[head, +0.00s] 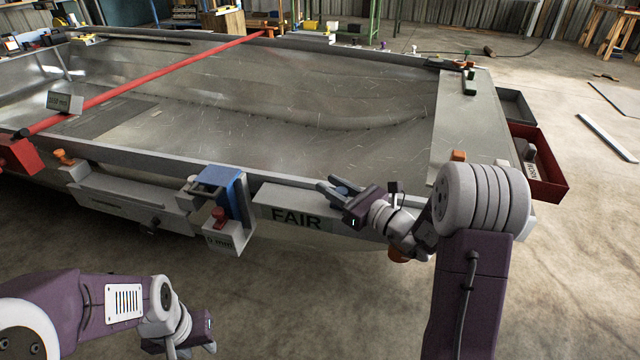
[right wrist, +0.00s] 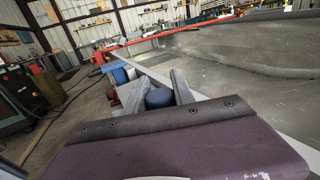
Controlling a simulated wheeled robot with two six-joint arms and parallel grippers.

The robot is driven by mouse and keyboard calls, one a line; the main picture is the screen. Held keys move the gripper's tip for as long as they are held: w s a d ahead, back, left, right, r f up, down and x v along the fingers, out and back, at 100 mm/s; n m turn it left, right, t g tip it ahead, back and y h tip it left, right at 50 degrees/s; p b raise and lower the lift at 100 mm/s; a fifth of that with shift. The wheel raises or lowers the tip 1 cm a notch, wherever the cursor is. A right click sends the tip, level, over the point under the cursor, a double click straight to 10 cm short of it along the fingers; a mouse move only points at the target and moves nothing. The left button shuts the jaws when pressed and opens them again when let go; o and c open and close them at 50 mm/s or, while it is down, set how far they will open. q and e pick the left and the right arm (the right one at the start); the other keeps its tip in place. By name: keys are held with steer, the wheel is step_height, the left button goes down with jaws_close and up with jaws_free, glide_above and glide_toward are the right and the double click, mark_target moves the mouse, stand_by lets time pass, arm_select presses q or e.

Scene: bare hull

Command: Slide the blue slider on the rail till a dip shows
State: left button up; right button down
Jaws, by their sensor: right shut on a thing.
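A blue slider (head: 228,184) sits on the pale rail (head: 180,160) along the hull's near edge. A red knob (head: 219,213) and a small plate reading "0 mm" or similar (head: 222,241) are below it. My right gripper (head: 333,190) is to the right of the slider, apart from it, near the FAIR sign. In the right wrist view its fingers are shut on a round blue knob (right wrist: 160,97); I cannot tell what the knob is joined to. The slider shows beyond it there (right wrist: 119,73). My left gripper (head: 195,340) is low in front, away from the rail; its fingers are unclear.
The FAIR sign (head: 297,218) is on the hull's near side. A red bar (head: 150,83) crosses the open hull. Orange knobs (head: 64,157) stand near the rail's ends. A red bin (head: 542,175) is at the right. The floor in front is clear.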

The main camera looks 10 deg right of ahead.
steer(key=shift+s+d, duration=0.4)
steer(key=shift+d, duration=0.35)
steer(key=c, duration=1.1)
jaws_free()
steer(key=shift+s+d, duration=0.2)
steer(key=shift+s, duration=0.1)
steer(key=p+v, duration=0.3)
steer(key=v, duration=0.4)
steer(key=shift+r, duration=0.1)
steer(key=shift+s+d, duration=0.35)
steer(key=shift+s, duration=0.25)
